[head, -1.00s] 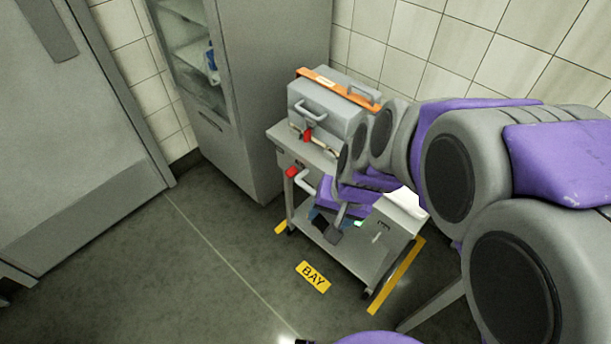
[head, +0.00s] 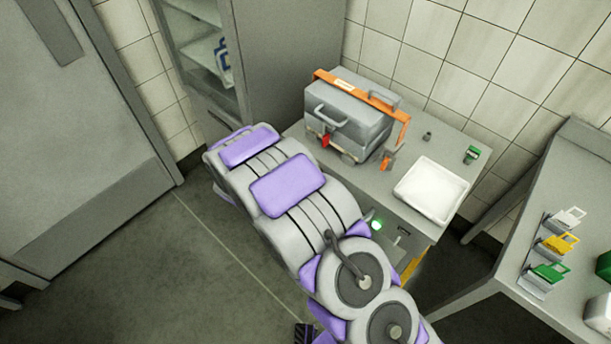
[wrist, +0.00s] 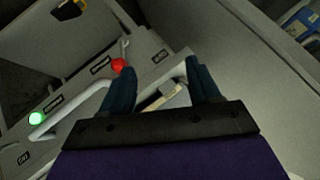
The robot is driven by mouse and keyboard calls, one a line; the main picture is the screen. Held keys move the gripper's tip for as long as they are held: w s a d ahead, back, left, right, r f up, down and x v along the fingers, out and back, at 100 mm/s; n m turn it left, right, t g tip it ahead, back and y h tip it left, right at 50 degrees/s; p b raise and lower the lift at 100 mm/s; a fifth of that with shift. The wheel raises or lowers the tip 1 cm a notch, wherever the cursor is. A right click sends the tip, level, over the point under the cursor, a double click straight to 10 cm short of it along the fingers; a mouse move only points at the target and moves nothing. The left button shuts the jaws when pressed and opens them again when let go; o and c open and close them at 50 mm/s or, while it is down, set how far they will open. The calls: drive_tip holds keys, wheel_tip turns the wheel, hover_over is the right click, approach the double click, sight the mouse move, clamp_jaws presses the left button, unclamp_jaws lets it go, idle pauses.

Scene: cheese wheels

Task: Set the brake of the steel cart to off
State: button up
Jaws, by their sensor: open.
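The steel cart (head: 399,186) stands against the tiled wall in the head view. My arm hides its left end and most of its front. In the wrist view, the cart's panel (wrist: 78,100) shows a slanting pale bar, a red knob (wrist: 118,65), a glowing green light (wrist: 36,118) and small labels too small to read. I cannot tell for sure which part is the brake. My gripper (wrist: 160,68) is open over the panel, its dark fingers apart. The red knob is just beyond and left of the left fingertip. Contact cannot be told. The head view does not show the gripper.
A grey case (head: 345,115) with an orange strap and a white tray (head: 432,190) stand on the cart top. A cabinet (head: 290,50) is behind left. A side bench (head: 500,255) with coloured clips is at right. Open floor (head: 130,270) lies at front left.

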drive_tip(key=s+d+f+m+t+h+p, duration=0.1)
drive_tip(key=s+d+f+t+h, duration=0.1)
drive_tip(key=d+f+h, duration=0.15)
drive_tip(key=s+d+f+m+t+h, duration=0.1)
drive_tip(key=s+d+f+h, duration=0.15)
drive_tip(key=f, duration=0.25)
drive_tip(key=b+x, duration=0.1)
drive_tip(key=x, duration=0.4)
drive_tip(key=b+x, duration=0.1)
drive_tip(key=x, duration=0.4)
drive_tip(key=a+b+x, duration=0.1)
drive_tip(key=x, duration=0.4)
drive_tip(key=shift+w+f+b, duration=0.2)
drive_tip(key=shift+b, duration=0.1)
drive_tip(key=shift+w+d, duration=0.4)
drive_tip(key=shift+d, duration=0.1)
drive_tip(key=shift+a, duration=0.15)
drive_tip(key=c, duration=0.4)
clamp_jaws()
